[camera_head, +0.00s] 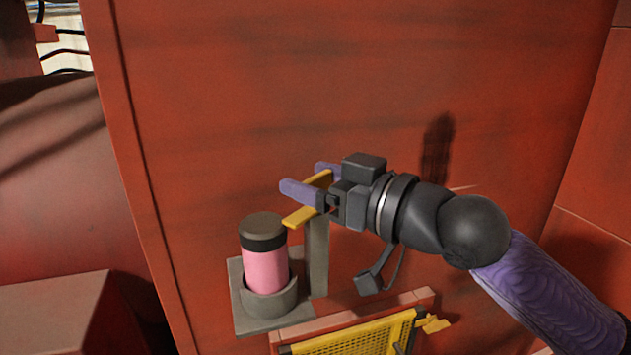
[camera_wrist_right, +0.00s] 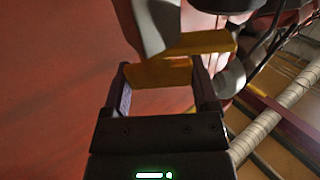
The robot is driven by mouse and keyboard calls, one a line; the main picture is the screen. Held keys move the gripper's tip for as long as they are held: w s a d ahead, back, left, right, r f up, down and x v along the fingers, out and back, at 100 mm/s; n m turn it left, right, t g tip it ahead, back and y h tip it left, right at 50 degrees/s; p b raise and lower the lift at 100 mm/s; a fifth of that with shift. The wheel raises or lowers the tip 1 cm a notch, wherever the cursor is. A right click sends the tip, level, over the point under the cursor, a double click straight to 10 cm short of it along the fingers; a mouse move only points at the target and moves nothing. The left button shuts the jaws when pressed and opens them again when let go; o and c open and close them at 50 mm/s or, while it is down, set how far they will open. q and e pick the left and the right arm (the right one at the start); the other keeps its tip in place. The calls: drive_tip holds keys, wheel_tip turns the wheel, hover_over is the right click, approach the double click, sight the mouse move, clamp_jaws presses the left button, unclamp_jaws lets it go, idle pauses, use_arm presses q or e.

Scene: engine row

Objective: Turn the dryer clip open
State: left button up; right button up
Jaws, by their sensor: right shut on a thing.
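The dryer (camera_head: 266,266) is a pink canister with a dark grey cap, upright in a grey cup holder on a bracket. The dryer clip (camera_head: 302,215) is a flat yellow bar on top of a grey post (camera_head: 318,258) right of the dryer. Its near end lies close to the right edge of the cap; I cannot tell if it overlaps it. My right gripper (camera_head: 311,180) reaches in from the right, its purple fingers shut on the clip. In the right wrist view the yellow clip (camera_wrist_right: 160,73) sits between the fingers. My left gripper is not in view.
A red wall (camera_head: 330,70) stands close behind the clip. A yellow mesh panel (camera_head: 355,338) in a red frame is below the gripper. A red block (camera_head: 55,312) is at the lower left. The space above the dryer is free.

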drive_tip(key=n+g+y+b, duration=0.1)
drive_tip(key=g, duration=0.1)
drive_tip(key=n+g+y+b, duration=0.1)
drive_tip(key=n+g+b, duration=0.1)
drive_tip(key=shift+f+n+g+y, duration=0.15)
drive_tip(key=shift+n+g+y, duration=0.15)
drive_tip(key=shift+g+y, duration=0.1)
drive_tip(key=n+g, duration=0.2)
drive_tip(key=g, duration=0.1)
drive_tip(key=shift+y+b, duration=0.4)
drive_tip(key=g, duration=0.1)
drive_tip(key=n+g, duration=0.1)
drive_tip(key=n+g+p, duration=0.1)
drive_tip(key=g, duration=0.1)
drive_tip(key=shift+r, duration=0.25)
drive_tip(key=n+g+p, duration=0.1)
drive_tip(key=n+g, duration=0.1)
drive_tip(key=g, duration=0.1)
drive_tip(key=shift+f+n+g+h+p, duration=0.15)
drive_tip(key=shift+n+g+h+p, duration=0.15)
drive_tip(key=shift+n+g+p, duration=0.45)
drive_tip(key=shift+g, duration=0.25)
drive_tip(key=shift+f, duration=0.1)
drive_tip(key=o, duration=1.1)
